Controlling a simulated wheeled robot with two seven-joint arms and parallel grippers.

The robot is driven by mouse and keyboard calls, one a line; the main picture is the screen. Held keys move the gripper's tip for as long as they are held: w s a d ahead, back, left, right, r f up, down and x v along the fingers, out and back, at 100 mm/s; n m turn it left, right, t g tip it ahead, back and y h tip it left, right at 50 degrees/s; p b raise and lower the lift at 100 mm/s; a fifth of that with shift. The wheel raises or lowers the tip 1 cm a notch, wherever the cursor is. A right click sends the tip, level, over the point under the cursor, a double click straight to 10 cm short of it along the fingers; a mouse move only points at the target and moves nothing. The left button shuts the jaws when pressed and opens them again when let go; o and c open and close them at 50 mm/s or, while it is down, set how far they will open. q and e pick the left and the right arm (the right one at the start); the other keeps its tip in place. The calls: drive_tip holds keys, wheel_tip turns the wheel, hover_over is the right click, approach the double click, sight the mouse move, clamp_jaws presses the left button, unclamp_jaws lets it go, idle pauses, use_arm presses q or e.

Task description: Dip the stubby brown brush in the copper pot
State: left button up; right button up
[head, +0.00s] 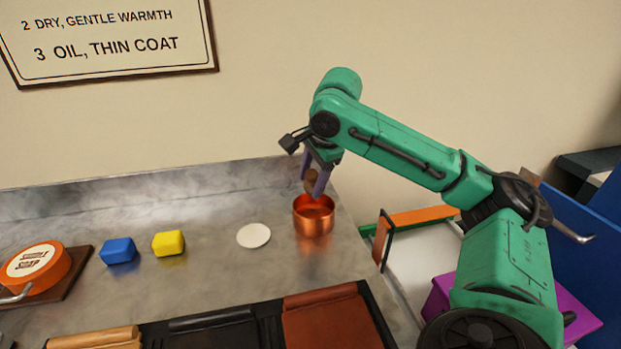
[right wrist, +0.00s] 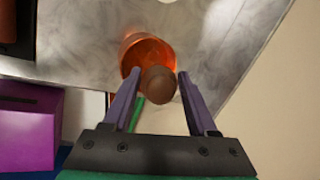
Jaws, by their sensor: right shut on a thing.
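My right gripper (head: 317,188) is shut on the stubby brown brush (head: 310,181), directly above the copper pot (head: 314,226). The pot is round and open, near the right end of the grey counter. In the right wrist view the brush's rounded brown end (right wrist: 158,84) shows between the purple fingers, overlapping the pot's orange-lit mouth (right wrist: 147,52). My left gripper is not in view.
A white disc (head: 254,235) lies left of the pot. Farther left are a yellow block (head: 168,243), a blue block (head: 118,251) and an orange round tin (head: 37,269) on a board. Dark trays with a brown pad (head: 332,321) line the front. The counter ends just right of the pot.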

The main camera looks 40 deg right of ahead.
wheel_tip(320, 180, down, 5)
drive_tip(key=b, duration=0.3)
drive_tip(key=shift+f, duration=0.2)
drive_tip(key=shift+w+d+f+b, duration=0.1)
drive_tip(key=shift+w+f+b, duration=0.05)
drive_tip(key=shift+f+b, duration=0.25)
use_arm(q)
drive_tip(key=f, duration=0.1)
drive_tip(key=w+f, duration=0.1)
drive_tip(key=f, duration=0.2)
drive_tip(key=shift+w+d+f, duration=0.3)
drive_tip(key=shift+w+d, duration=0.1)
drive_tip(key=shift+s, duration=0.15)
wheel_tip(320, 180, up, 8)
drive_tip(key=p, duration=0.8)
use_arm(e)
wheel_tip(320, 180, up, 7)
drive_tip(key=shift+r, duration=0.1)
wheel_tip(320, 180, up, 4)
drive_tip(key=p, duration=0.5)
drive_tip(key=shift+r, duration=0.15)
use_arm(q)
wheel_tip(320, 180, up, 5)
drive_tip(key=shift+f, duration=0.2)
use_arm(e)
drive_tip(key=shift+f, duration=0.2)
